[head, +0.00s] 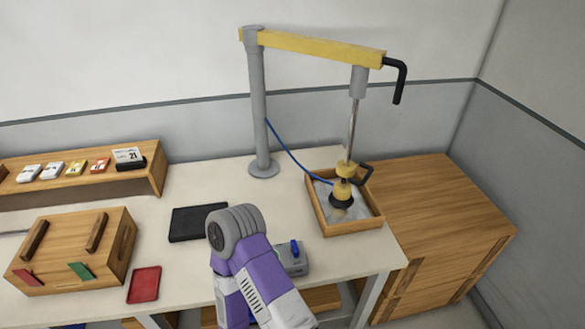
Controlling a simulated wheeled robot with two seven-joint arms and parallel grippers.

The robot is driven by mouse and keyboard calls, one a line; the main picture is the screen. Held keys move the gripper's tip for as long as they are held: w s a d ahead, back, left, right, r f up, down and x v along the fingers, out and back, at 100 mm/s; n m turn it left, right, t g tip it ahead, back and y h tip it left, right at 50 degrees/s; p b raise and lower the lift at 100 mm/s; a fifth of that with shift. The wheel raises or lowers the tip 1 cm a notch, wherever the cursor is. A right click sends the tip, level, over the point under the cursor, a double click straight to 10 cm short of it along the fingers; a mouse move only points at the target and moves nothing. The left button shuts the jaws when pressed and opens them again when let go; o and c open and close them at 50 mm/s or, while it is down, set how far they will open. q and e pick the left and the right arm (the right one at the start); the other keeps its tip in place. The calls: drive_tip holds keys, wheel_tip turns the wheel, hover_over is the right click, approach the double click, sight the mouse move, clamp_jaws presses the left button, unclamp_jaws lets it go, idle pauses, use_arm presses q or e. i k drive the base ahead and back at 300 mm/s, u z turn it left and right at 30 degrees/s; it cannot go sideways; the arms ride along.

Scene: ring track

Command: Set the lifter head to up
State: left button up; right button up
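The lifter stands at the back of the table: a grey post (258,110) with a yellow boom (315,46). A grey sleeve (359,82) and a thin metal rod (352,125) hang from the boom's right end. The lifter head (343,188), yellow with a black cup below and a black handle (366,172) beside it, is low, over or in a wooden tray (353,228). Whether the cup touches the grey contents is unclear. A purple and grey arm of mine rises at bottom centre. Neither gripper shows.
A black crank handle (400,82) hangs at the boom's end. A blue hose (290,152) runs from post to head. A grey device with a blue lever (294,257), a black pad (198,223), a red tray (144,284) and a wooden box (70,250) lie on the table.

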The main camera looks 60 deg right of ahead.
sight(341, 197)
drive_tip(key=u, duration=0.55)
drive_tip(key=k, duration=0.95)
drive_tip(key=z, duration=1.2)
